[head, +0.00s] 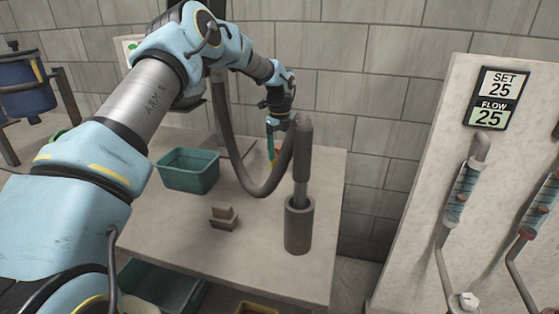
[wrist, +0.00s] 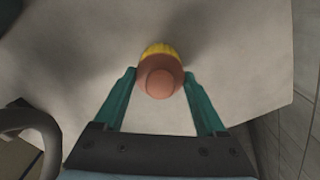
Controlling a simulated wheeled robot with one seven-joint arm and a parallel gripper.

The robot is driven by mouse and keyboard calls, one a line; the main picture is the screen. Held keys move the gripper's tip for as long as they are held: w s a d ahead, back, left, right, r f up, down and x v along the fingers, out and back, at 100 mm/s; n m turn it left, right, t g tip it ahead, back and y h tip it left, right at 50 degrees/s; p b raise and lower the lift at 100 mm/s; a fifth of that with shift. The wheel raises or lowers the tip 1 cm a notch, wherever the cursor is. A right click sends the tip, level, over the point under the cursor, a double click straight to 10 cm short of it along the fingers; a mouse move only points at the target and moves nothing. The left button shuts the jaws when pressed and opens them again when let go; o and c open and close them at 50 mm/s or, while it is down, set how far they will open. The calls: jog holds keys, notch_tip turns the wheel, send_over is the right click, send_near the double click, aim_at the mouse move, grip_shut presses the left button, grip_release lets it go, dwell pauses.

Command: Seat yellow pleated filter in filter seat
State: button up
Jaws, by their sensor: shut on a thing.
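My gripper (head: 272,142) is over the back right part of the table, just left of the hose's upright end. In the wrist view my gripper (wrist: 160,76) has its two teal fingers closed on the sides of the yellow filter (wrist: 160,50). The filter shows a round reddish-brown end towards the camera and a yellow body beyond it. In the head view it is mostly hidden by the fingers. A grey upright cylinder (head: 299,230) stands at the table's front right, with a narrower rod in its top. I cannot tell for sure whether it is the filter seat.
A thick grey hose (head: 262,190) loops down beside my gripper to a pipe above the cylinder. A green bin (head: 189,172) and a small brown stepped block (head: 224,218) are on the table (head: 190,228). A gauge panel (head: 500,190) stands right; a block wall is behind.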

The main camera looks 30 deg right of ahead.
jog(key=c, duration=0.4)
jog(key=shift+c, duration=0.2)
jog(key=shift+r, duration=0.15)
